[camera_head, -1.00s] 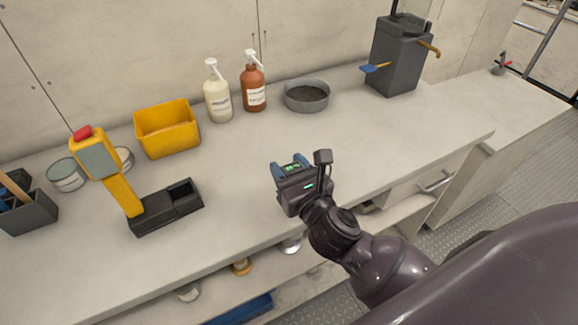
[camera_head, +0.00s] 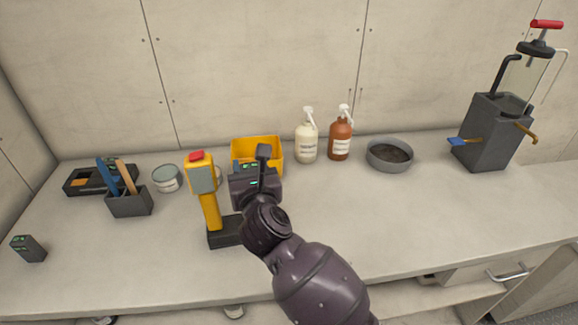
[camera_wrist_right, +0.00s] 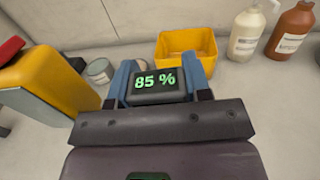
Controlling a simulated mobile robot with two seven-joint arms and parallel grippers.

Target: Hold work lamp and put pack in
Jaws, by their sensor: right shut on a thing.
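The work lamp (camera_head: 208,205) is yellow with a red top, a grey face and a black base (camera_head: 222,232). It stands upright on the counter, just left of my right gripper. In the right wrist view the lamp (camera_wrist_right: 45,85) is at the left edge. My right gripper (camera_head: 257,172) is shut on a dark pack (camera_wrist_right: 156,86) whose display reads 85 %. It holds the pack between blue fingers, above the counter; my arm hides the right part of the lamp's base. Another dark pack (camera_head: 28,248) stands at the counter's left. My left gripper is not in view.
A yellow bin (camera_head: 270,145) is behind my right gripper. Two pump bottles (camera_head: 306,143) and a grey bowl (camera_head: 389,165) stand to its right. A tool holder (camera_head: 130,203), a tin (camera_head: 166,180) and a black tray (camera_head: 84,184) are at left. The front right counter is clear.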

